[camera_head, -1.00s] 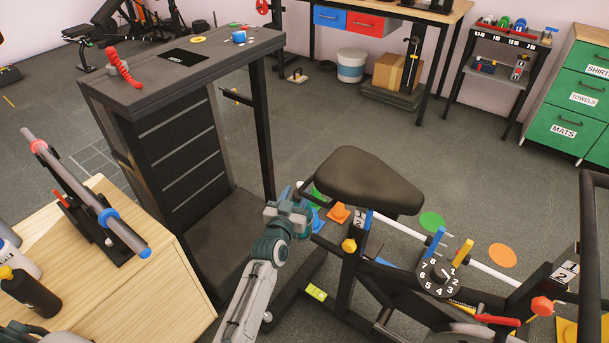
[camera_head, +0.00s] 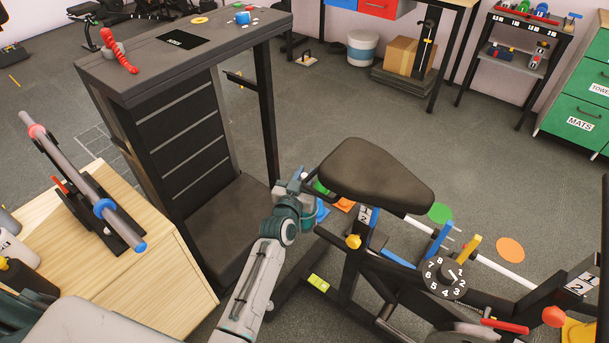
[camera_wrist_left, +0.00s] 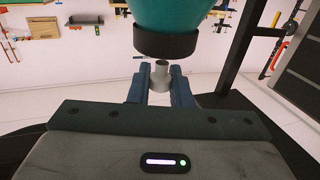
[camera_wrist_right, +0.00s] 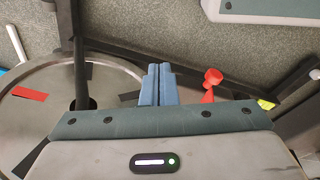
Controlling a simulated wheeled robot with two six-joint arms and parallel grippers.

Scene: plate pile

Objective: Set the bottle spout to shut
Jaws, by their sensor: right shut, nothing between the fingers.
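In the left wrist view, a rounded teal body (camera_wrist_left: 165,14) with a black collar (camera_wrist_left: 167,43) shows at the top, with a pale grey spout (camera_wrist_left: 161,74) pointing down in the picture. It looks like the bottle. The spout is between the fingers of my left gripper (camera_wrist_left: 160,86); I cannot tell whether they press on it. In the head view my left gripper (camera_head: 293,189) is just left of the dark seat; I cannot make out the bottle there. My right gripper (camera_wrist_right: 158,84) is shut and empty, beside a red knob (camera_wrist_right: 212,78).
The dark seat (camera_head: 372,172) and bike frame with a numbered dial (camera_head: 443,277) are right of my left arm. A tall dark stand (camera_head: 190,140) is behind left. A wooden cabinet (camera_head: 160,270) holds a bar and a black bottle (camera_head: 30,282). Open floor lies beyond the seat.

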